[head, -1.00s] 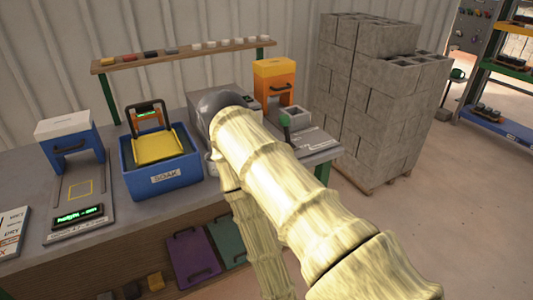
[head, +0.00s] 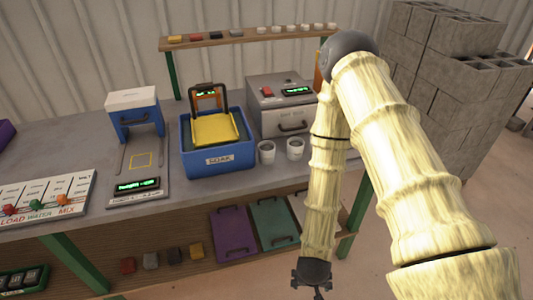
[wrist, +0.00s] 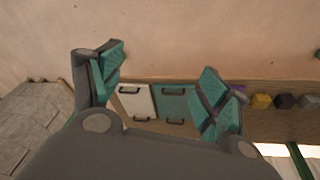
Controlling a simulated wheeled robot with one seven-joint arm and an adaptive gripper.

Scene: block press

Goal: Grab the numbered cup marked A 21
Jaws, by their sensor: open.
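Two white cups stand on the bench right of the blue tub, a left one (head: 266,151) and a right one (head: 295,148). They have dark marks too small to read. Several small white cups (head: 290,28) stand in a row on the wall shelf, also unreadable, so I cannot tell which is A 21. My gripper (head: 314,290) hangs low in front of the bench, below and apart from the two bench cups. In the wrist view its teal-padded fingers (wrist: 163,78) are spread with nothing between them. No cup shows in the wrist view.
The blue SOAK tub (head: 218,167) holds a yellow tray. A grey oven-like box (head: 283,112) stands behind the cups. A concrete block stack (head: 430,110) rises at right, partly behind my arm.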

